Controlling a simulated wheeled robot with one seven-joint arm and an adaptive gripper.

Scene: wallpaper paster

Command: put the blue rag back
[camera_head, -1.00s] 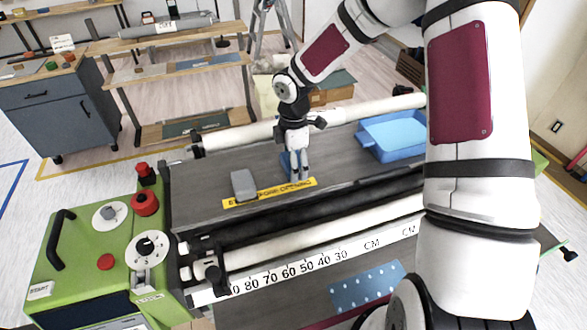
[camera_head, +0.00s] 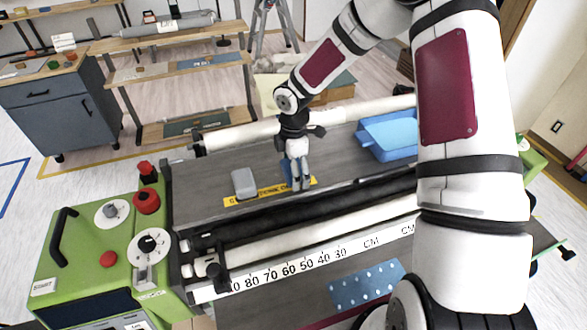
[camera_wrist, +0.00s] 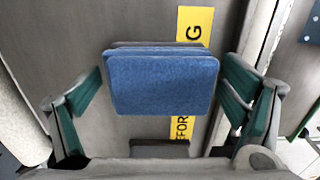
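The blue rag (camera_wrist: 160,82) is a flat, rounded rectangular pad in the wrist view, over the grey machine top and covering part of a yellow strip. My gripper (camera_wrist: 161,85) is open, with one green-padded finger at the rag's left side and one at its right. Whether the fingertips touch its edges is hard to tell. In the head view my gripper (camera_head: 297,185) points down at the machine top, and a bit of the blue rag (camera_head: 287,172) shows beside the fingers; the rest is hidden.
A grey block (camera_head: 244,182) sits left of my gripper. A blue tray (camera_head: 390,150) stands to the right, near a white roll (camera_head: 345,112) behind. The green control box (camera_head: 75,245) is at the left. A blue dotted sheet (camera_head: 366,285) lies in front.

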